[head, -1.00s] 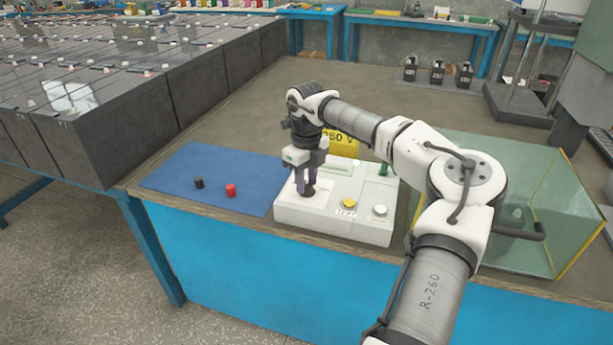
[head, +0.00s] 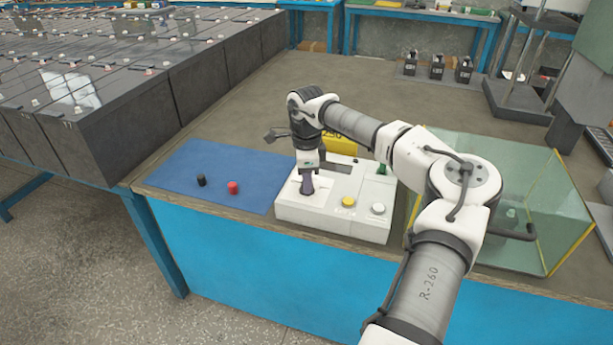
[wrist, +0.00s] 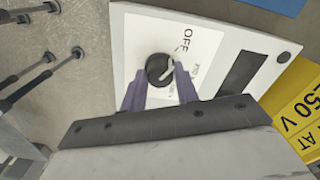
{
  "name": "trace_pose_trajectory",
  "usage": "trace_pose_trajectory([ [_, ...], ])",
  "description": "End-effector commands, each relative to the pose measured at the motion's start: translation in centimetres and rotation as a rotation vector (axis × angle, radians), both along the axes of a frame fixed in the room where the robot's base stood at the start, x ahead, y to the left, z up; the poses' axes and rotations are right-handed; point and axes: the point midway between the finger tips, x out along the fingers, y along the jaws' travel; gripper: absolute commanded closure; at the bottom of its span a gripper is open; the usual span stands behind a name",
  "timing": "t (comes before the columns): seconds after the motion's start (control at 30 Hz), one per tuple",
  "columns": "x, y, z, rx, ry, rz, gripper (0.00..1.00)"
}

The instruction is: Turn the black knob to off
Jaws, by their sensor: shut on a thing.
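The black knob (wrist: 160,69) sits on the white label of the white control box (head: 335,222). My gripper (head: 307,183) points down over the left part of the box. In the wrist view, its purple fingers stand on either side of the knob, shut on it. The knob carries a pale pointer mark that slants toward the upper right. The "OFF" marking (wrist: 187,33) is printed above and to the right of the knob. Other small markings lie to its right, partly hidden by a finger. In the head view the fingers mostly hide the knob.
The box also has a yellow button (head: 348,202), a white button (head: 378,209) and a dark slot (wrist: 243,71). A yellow sign (head: 340,146) stands behind it. A blue mat (head: 225,165) with a black and a red cap lies left. A glass tank (head: 540,190) stands right.

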Motion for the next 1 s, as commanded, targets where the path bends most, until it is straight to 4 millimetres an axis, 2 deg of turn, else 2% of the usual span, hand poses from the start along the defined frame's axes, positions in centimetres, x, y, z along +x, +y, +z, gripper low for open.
trace_pose_trajectory([
  [0.27, 0.02, 0.08, 0.1, 0.002, -0.002, 0.069, 0.93],
  [0.7, 0.02, 0.08, 0.09, 0.002, -0.002, 0.079, 0.93],
  [0.73, 0.02, 0.09, 0.09, 0.002, -0.002, 0.079, 0.67],
  [0.87, 0.01, 0.07, 0.07, 0.001, -0.002, 0.078, 0.5],
  [1.0, 0.01, 0.05, 0.05, 0.001, -0.001, 0.077, 0.48],
])
